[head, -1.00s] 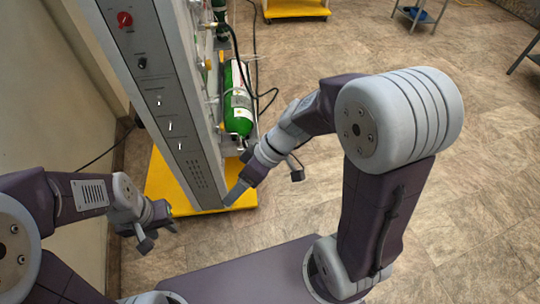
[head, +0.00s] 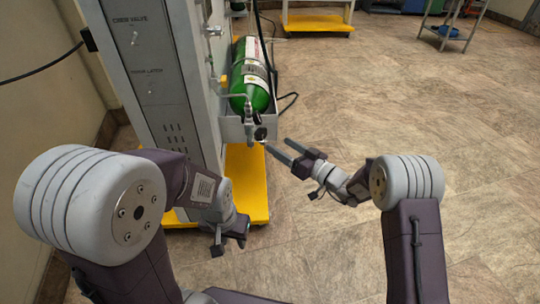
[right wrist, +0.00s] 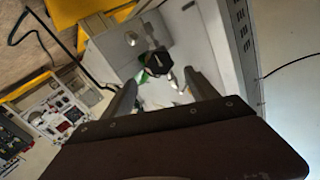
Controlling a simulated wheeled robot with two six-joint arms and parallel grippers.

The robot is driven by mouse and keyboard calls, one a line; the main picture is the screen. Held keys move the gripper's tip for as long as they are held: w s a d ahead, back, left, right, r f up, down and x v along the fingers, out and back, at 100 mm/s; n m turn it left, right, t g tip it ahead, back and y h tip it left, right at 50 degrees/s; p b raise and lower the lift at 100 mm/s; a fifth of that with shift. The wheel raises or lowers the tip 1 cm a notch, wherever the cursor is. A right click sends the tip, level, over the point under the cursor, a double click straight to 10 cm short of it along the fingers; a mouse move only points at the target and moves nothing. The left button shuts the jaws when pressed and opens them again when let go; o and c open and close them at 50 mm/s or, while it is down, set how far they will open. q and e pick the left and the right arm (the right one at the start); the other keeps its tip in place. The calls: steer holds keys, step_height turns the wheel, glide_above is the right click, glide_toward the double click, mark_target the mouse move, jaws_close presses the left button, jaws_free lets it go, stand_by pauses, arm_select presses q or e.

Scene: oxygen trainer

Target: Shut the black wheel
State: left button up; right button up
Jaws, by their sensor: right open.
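The black wheel (head: 260,132) sits on the valve at the near end of the green cylinder (head: 249,92), which lies in a grey tray on the trainer's side. In the right wrist view the black wheel (right wrist: 158,64) shows just beyond and between the finger ends. My right gripper (head: 278,145) is open and empty, its fingers pointing left toward the wheel from the right. The fingers also show in the right wrist view (right wrist: 163,88). Whether they touch the wheel cannot be told. My left gripper (head: 230,242) hangs low before the yellow base, apart from the wheel; its jaws are unclear.
The grey trainer cabinet (head: 157,85) stands left of the cylinder on a yellow base (head: 258,190). A black hose (head: 268,48) runs beside the cylinder. A yellow cart (head: 317,22) and a stand with a blue tray (head: 449,31) are behind. The tiled floor at right is clear.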

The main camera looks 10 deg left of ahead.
mark_target(263, 135)
steer(key=shift+a+f, duration=0.1)
steer(key=shift+f, duration=0.05)
steer(key=b+x, duration=0.3)
steer(key=x, duration=0.5)
steer(key=shift+a+f, duration=0.1)
steer(key=shift+a, duration=0.05)
steer(key=shift+w+a, duration=0.2)
steer(key=shift+a, duration=0.1)
steer(key=shift+b, duration=0.3)
steer(key=c, duration=1.4)
